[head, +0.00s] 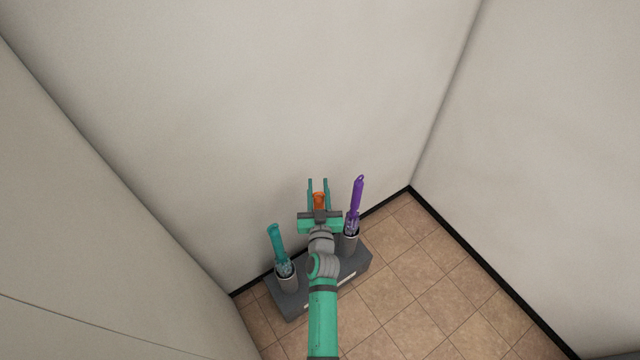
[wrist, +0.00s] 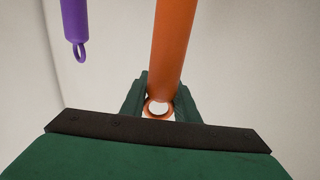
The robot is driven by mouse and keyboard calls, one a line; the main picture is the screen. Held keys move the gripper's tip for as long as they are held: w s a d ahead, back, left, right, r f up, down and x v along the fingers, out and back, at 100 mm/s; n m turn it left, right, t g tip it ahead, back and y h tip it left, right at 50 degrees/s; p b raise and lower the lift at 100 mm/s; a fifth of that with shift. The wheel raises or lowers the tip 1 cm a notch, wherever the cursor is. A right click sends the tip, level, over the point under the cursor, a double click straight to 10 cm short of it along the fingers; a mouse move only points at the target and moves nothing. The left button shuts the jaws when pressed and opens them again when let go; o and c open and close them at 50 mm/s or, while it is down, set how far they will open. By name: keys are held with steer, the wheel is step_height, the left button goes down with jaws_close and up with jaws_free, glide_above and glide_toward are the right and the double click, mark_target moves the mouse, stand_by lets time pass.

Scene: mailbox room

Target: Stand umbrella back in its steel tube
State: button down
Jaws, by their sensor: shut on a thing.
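An orange umbrella (wrist: 173,45) is between the fingers of my gripper (wrist: 160,98) in the wrist view, with its ring end near the palm. In the head view my gripper (head: 318,188) is above the dark stand, and a short orange part of the umbrella (head: 320,201) shows between the fingers. The gripper is shut on it. The umbrella's far end is out of sight. Two steel tubes show on the stand: the left tube (head: 287,282) and the right tube (head: 348,244). My arm hides the middle of the stand, so I cannot see a tube there.
A teal umbrella (head: 276,242) stands in the left tube and a purple umbrella (head: 356,195) in the right tube. The dark stand (head: 291,308) sits by the back wall. Walls close in on the left and right. Tiled floor (head: 430,275) is clear at the right.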

stand_by(0.3)
steer(key=c, duration=1.3)
jaws_free()
steer(key=shift+f, duration=0.1)
steer(key=s, duration=0.9)
steer(key=shift+s+d, duration=0.1)
steer(key=shift+s, duration=0.15)
steer(key=shift+s+d, duration=0.15)
steer(key=shift+s, duration=0.55)
steer(key=shift+w, duration=0.1)
